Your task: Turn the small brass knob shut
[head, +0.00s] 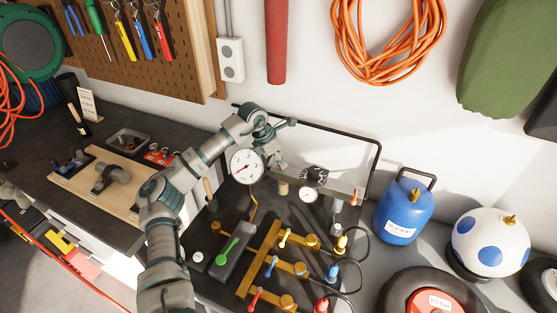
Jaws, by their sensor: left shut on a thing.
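My left arm reaches up from the bottom and bends over the bench to the metal manifold at the back. My left gripper (279,165) points down at the manifold, between the large white gauge (246,166) and the black dial (314,176). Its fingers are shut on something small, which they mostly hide. A small brass-coloured knob (283,188) shows right at the fingertips, and I take it to be the thing held. How far the knob is turned cannot be told. My right gripper is not in view.
A smaller gauge (308,195) sits right of the knob. A thin black frame (375,170) rises behind. A blue tank (404,212) stands to the right.

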